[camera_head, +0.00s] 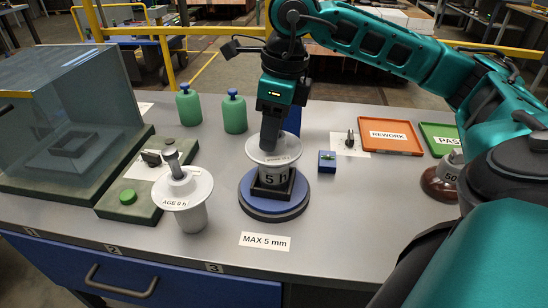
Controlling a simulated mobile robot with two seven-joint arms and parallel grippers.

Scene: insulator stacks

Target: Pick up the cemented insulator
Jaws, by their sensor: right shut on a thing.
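A white insulator (285,158) with a wide disc stands upright at the round blue stand (262,208) in the middle of the table. Its lower body sits in a dark square holder (268,192). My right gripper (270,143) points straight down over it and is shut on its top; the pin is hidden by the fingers. A second insulator (186,207), marked "AGE 0 h", stands to the left with its metal pin pointing up. I cannot tell from the picture which one is cemented. My left gripper is not in view.
A clear box (75,90) fills the left side, beside a green-grey plate (112,207) with a green button. Two green bottles (190,108) stand behind. A small blue block (327,166), an orange REWORK tray (388,128) and a green PASS tray (438,131) lie right.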

